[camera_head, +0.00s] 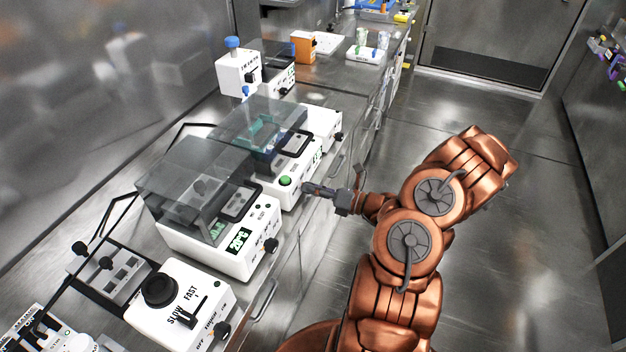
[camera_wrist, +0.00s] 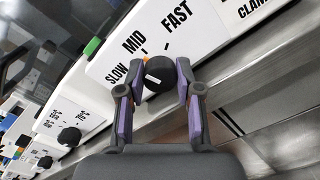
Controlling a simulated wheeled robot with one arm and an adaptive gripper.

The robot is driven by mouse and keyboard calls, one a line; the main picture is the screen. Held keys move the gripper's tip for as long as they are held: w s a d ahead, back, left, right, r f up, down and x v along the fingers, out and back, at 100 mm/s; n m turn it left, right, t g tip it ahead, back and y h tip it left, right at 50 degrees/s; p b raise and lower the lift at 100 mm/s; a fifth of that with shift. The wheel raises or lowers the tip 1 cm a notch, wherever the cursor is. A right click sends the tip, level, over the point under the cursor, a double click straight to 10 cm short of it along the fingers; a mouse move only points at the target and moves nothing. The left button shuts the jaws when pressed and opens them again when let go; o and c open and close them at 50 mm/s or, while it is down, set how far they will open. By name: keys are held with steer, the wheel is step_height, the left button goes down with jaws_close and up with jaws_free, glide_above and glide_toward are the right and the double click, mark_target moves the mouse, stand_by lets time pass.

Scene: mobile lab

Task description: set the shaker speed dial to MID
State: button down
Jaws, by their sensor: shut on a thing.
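The shaker is the white unit (camera_head: 291,178) with a green button, beside my gripper (camera_head: 310,188) in the head view. In the wrist view its white front panel (camera_wrist: 112,62) carries the words SLOW, MID and FAST in an arc. The black speed dial (camera_wrist: 161,73) sits below them with a short white mark on its face. The mark shows toward the SLOW side; I cannot tell exactly where it points. My gripper (camera_wrist: 158,85) is shut on the dial, a purple-padded finger on each side. In the head view the dial is hidden by my gripper.
A white unit with a 20°C display (camera_head: 239,241) stands nearer on the bench. Another white unit (camera_head: 184,309) with a large black knob and SLOW and FAST labels is nearest. A small white unit (camera_head: 324,124) stands just beyond the shaker. The floor (camera_head: 540,200) on the right is clear.

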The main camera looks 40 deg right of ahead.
steer(key=shift+m+p, duration=0.9)
steer(key=shift+m, duration=0.4)
steer(key=c, duration=0.8)
jaws_free()
steer(key=shift+o, duration=0.2)
steer(key=v, duration=1.2)
steer(key=shift+f, duration=0.1)
